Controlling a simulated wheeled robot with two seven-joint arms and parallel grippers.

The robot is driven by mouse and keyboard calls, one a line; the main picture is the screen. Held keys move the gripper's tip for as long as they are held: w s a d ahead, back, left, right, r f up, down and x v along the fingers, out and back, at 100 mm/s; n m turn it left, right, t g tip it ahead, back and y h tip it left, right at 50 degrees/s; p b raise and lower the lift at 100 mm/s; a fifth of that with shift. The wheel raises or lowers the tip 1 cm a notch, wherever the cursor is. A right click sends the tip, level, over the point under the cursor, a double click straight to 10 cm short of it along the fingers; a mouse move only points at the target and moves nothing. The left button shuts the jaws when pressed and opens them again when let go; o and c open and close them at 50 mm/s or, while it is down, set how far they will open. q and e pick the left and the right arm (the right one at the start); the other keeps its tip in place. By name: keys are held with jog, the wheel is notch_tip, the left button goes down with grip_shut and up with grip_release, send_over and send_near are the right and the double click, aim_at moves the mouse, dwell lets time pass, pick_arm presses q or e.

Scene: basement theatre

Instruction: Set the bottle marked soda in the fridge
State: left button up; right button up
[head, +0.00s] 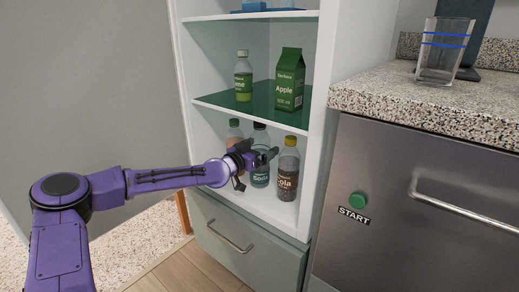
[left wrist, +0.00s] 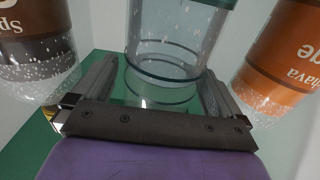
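The bottle marked soda (head: 260,178) stands upright on the lower shelf of the open fridge (head: 284,212), between two other bottles. It has a dark cap and a blue-grey label. My left gripper (head: 264,157) reaches in from the left at the height of the bottle's upper part and hides some of it. In the left wrist view, the open fingers (left wrist: 160,85) stand wide apart, one on each side of the clear soda bottle (left wrist: 175,35). I cannot tell whether either finger touches it. My right gripper is out of view.
The green shelf (head: 222,99) above holds a green-labelled bottle (head: 243,78) and an apple carton (head: 288,82). A granite counter (head: 400,95) is at right.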

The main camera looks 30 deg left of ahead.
pick_arm(q)
jog(key=shift+r, duration=0.2)
jog(key=s+p, duration=0.9)
jog(key=s, duration=0.3)
jog(key=shift+a+p, duration=0.3)
jog(key=shift+a, duration=0.15)
jog(key=shift+f, duration=0.15)
